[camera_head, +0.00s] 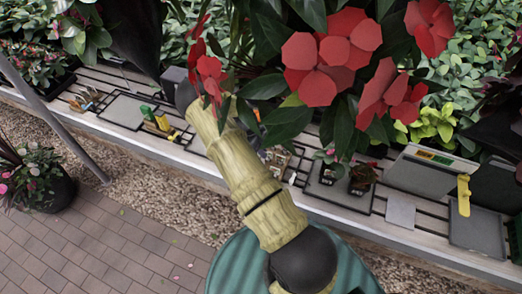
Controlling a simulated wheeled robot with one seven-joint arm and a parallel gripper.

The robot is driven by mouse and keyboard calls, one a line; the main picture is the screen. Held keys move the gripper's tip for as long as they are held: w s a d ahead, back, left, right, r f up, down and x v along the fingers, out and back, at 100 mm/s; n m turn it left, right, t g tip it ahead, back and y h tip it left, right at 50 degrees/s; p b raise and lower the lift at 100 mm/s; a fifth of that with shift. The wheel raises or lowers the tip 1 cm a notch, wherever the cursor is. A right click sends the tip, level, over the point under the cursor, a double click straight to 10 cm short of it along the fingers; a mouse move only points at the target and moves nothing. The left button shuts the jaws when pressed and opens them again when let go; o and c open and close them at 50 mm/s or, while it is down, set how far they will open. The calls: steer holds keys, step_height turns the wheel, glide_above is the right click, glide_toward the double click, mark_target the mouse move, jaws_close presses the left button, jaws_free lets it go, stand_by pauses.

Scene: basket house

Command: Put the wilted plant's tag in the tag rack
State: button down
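My bamboo-patterned arm reaches up and left over the bench, and its far end passes behind red flowers and leaves. My gripper cannot be made out. Two small potted plants, one pinkish (327,168) and one dark red (362,178), stand in a dark tray (338,193) right of the arm. I cannot tell which plant is wilted. A yellow tag-like piece (463,195) hangs upright at the right, beside a grey panel (420,176) with a coloured label. A small holder with several pieces (88,99) sits at the far left. I cannot tell which is the tag rack.
A slatted bench (400,238) runs across the view. Yellow and green items (156,120) lie on it at left. A large red-flowered plant (330,55) blocks the upper middle. A grey pole (55,120) and a potted plant (42,190) stand at left; brick paving (110,245) is clear.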

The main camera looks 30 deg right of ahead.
steer(key=shift+f, duration=0.7)
steer(key=shift+w+a+b, duration=0.1)
steer(key=shift+w+b, duration=0.05)
steer(key=shift+b, duration=0.3)
steer(key=shift+r, duration=0.1)
stand_by(0.4)
steer(key=shift+f+b, duration=1.85)
steer(key=shift+f, duration=0.1)
steer(key=shift+f+b, duration=1.7)
steer(key=shift+f, duration=0.1)
steer(key=c, duration=1.5)
jaws_free()
steer(key=shift+c, duration=0.2)
